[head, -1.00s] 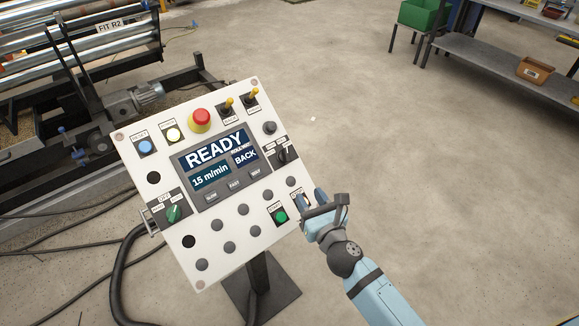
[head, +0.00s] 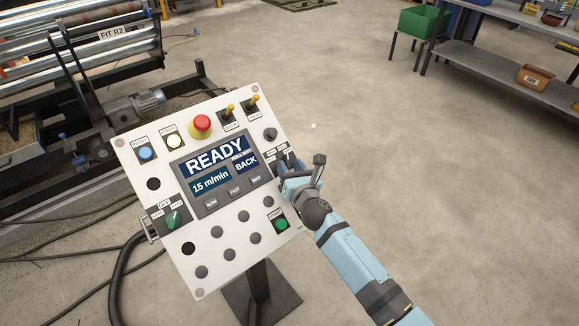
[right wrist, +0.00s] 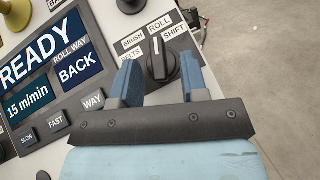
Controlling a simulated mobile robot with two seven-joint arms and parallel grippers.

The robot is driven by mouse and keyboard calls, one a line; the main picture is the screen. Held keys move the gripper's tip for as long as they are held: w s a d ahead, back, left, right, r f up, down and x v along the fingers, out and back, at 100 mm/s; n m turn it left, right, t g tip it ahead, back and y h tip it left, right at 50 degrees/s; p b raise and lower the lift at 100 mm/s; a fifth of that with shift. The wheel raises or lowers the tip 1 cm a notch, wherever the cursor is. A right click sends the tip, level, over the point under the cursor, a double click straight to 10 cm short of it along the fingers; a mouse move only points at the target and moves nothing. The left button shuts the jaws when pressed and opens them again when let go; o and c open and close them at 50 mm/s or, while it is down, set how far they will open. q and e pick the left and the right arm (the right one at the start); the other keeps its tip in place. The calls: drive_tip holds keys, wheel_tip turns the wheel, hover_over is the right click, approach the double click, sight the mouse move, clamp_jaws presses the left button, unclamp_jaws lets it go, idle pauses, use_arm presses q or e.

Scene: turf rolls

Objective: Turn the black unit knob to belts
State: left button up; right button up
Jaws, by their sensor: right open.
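The black unit knob (right wrist: 160,62) fills the middle of the right wrist view, with labels BRUSH, BELTS, ROLL and SHIFT around it. Its white mark points up, toward the ROLL label. My right gripper (right wrist: 160,70) is open, one blue finger on each side of the knob, with a gap showing on both sides. In the head view my right gripper (head: 288,170) is at the right edge of the control panel (head: 215,268) and partly hides the knob. My left gripper is not in view.
The panel's screen (head: 218,165) reads READY, 15 m/min and BACK. A red mushroom button (head: 201,124), toggles, a green selector (head: 173,219) and a green button (head: 281,224) are on the panel. Open floor lies to the right; a shelf (head: 490,62) stands at the back right.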

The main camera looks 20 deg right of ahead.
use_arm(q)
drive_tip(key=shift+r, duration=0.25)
use_arm(e)
drive_tip(key=shift+w, duration=0.35)
drive_tip(key=c, duration=0.6)
